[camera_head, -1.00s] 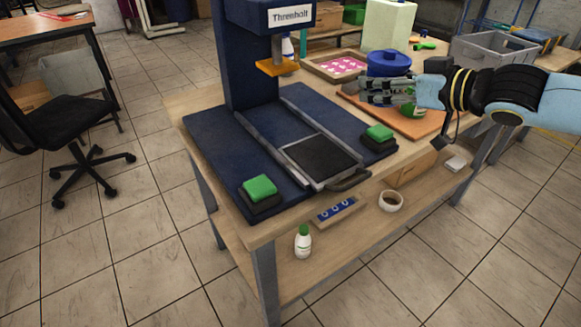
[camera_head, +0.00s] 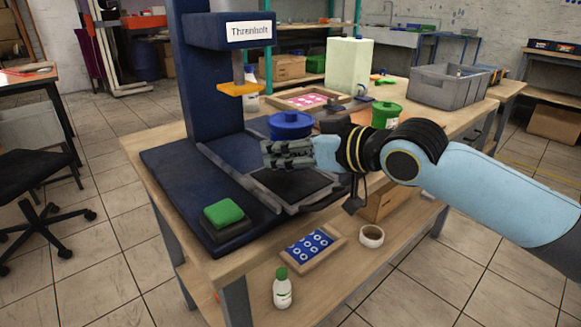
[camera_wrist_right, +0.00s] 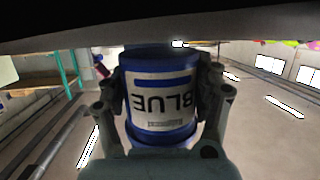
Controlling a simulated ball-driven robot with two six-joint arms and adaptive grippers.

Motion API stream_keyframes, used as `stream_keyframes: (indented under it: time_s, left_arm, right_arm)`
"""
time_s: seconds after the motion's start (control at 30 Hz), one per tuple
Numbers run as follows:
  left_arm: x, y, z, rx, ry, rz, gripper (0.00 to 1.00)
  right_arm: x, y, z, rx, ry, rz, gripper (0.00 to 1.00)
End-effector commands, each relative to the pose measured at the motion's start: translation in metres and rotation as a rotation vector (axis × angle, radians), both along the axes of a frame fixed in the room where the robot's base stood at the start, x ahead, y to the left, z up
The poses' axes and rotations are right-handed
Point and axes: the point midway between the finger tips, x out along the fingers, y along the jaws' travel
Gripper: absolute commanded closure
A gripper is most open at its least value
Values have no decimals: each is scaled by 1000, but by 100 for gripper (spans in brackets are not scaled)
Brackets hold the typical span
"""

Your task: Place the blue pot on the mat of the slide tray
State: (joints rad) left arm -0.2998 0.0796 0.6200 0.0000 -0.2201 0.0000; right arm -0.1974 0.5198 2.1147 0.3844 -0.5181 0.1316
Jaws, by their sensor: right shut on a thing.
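The blue pot (camera_head: 290,122) has a blue lid, and its white label reading BLUE shows in the right wrist view (camera_wrist_right: 160,95). My right gripper (camera_head: 288,152) is shut on the pot, with a finger on each side of it in the right wrist view. In the head view the gripper covers the pot's lower part. The slide tray (camera_head: 288,207) has a dark mat (camera_head: 285,184) and sits at the front of the blue press. The pot appears above the mat's rear part; the gap between them cannot be told. My left gripper is not in view.
A green button (camera_head: 223,213) is at front left. A green pot (camera_head: 386,114), a pale canister (camera_head: 348,68) and a grey crate (camera_head: 448,88) stand to the right and behind.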

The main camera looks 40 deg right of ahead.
Motion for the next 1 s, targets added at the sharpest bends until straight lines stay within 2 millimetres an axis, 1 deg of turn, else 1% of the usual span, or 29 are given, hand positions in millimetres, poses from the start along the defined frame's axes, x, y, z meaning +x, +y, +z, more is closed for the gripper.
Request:
stream_keyframes:
  time_s: [0.03, 0.1, 0.17, 0.4, 0.53, 0.57, 0.6, 0.73, 0.77, 1.0]
  left_arm:
    - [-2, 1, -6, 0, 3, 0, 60]
    - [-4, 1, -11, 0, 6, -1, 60]
    - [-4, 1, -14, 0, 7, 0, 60]
    - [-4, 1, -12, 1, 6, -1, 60]
    - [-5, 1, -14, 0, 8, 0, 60]
    - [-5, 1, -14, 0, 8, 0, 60]
    - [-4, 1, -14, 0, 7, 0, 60]
    - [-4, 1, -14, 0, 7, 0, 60]
    - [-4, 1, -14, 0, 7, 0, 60]
    - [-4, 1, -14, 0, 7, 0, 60]
  right_arm:
    - [0, 0, -13, 3, 5, -2, 75]
    - [0, 0, -25, 3, 4, -1, 75]
    - [0, 0, -31, 1, 3, -2, 75]
    - [0, 0, -30, 0, 0, -1, 75]
    - [0, 0, -33, 0, 1, -1, 75]
    - [0, -1, -34, 0, 2, -1, 32]
    - [0, -1, -34, 0, 2, -1, 27]
    - [0, -1, -33, 0, 2, -1, 10]
    - [0, -1, -33, 0, 2, -1, 8]
    - [0, -1, -33, 0, 2, -1, 8]
